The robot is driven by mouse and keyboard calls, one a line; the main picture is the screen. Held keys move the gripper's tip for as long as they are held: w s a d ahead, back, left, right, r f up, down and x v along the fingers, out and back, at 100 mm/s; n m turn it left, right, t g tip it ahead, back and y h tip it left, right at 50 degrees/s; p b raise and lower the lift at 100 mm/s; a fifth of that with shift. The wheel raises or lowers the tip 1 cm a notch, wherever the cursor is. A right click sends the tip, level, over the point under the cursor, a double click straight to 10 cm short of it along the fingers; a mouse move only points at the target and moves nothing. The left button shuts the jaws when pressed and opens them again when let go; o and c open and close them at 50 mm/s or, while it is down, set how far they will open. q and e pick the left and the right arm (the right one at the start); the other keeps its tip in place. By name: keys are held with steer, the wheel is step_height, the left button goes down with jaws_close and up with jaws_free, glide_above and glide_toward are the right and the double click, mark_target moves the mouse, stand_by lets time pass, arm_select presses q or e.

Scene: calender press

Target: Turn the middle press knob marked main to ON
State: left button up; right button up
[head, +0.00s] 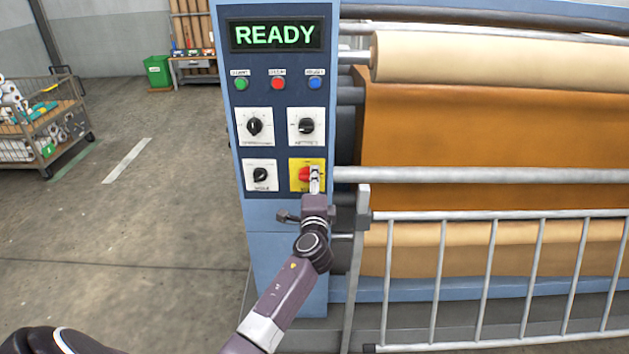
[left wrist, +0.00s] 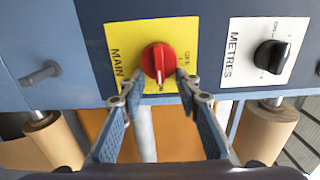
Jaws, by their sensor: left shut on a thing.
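The red main knob (head: 303,174) sits on a yellow plate at the lower right of the blue press panel, partly hidden by my left gripper (head: 315,178) in the head view. In the left wrist view the red knob (left wrist: 157,62) stands on the yellow plate (left wrist: 120,42) marked MAIN. Its ridge and pale line point down in that picture. My right gripper is not in view.
Black knobs on white plates are close by: METRES (left wrist: 271,56) above, MODE (head: 261,175) to the left. A READY display (head: 276,35) and green, red and blue buttons are higher up. A rail (head: 480,175) and barred guard (head: 490,270) stand right.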

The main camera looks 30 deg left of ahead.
arm_select(q)
steer(key=shift+f, duration=0.15)
steer(key=o, duration=1.1)
steer(key=shift+o, duration=0.2)
steer(key=v, duration=1.2)
steer(key=shift+s+a, duration=0.1)
